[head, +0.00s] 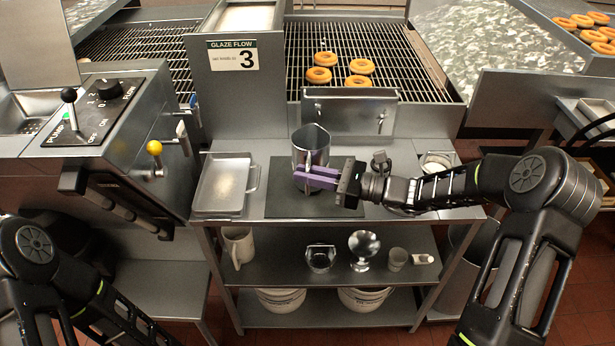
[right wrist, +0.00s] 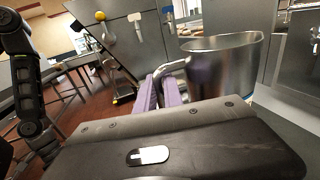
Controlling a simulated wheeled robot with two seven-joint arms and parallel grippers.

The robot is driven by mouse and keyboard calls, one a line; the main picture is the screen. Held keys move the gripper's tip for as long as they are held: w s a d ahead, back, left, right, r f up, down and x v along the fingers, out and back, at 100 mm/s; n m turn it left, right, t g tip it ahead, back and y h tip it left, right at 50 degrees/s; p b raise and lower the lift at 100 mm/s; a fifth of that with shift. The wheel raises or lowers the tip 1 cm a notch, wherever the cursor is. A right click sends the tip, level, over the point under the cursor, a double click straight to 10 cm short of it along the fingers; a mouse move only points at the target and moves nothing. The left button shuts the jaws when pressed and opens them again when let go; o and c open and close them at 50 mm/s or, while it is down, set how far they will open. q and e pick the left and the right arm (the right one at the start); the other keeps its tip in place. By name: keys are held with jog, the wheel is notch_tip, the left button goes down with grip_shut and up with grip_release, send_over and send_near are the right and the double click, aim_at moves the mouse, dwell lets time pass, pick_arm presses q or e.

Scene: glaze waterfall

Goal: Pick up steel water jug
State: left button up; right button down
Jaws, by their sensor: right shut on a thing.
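The steel water jug (head: 311,146) stands upright over the dark mat (head: 283,203) on the steel work table. Its open top and round wall also show in the right wrist view (right wrist: 226,68). My right gripper (head: 318,178), with purple fingers, is shut on the jug's handle side, low on the jug in the head view. The fingers also show in the right wrist view (right wrist: 160,92), beside the jug's wall. Whether the jug's base touches the mat cannot be told. My left arm is at the lower left of the head view, but its gripper is not in view.
A steel tray (head: 222,212) lies left of the mat. Several doughnuts (head: 358,67) rest on the wire rack behind. A control box (head: 100,110) with levers stands at left.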

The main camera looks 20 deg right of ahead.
jog(key=shift+r, duration=4.4)
jog(key=shift+s, duration=0.1)
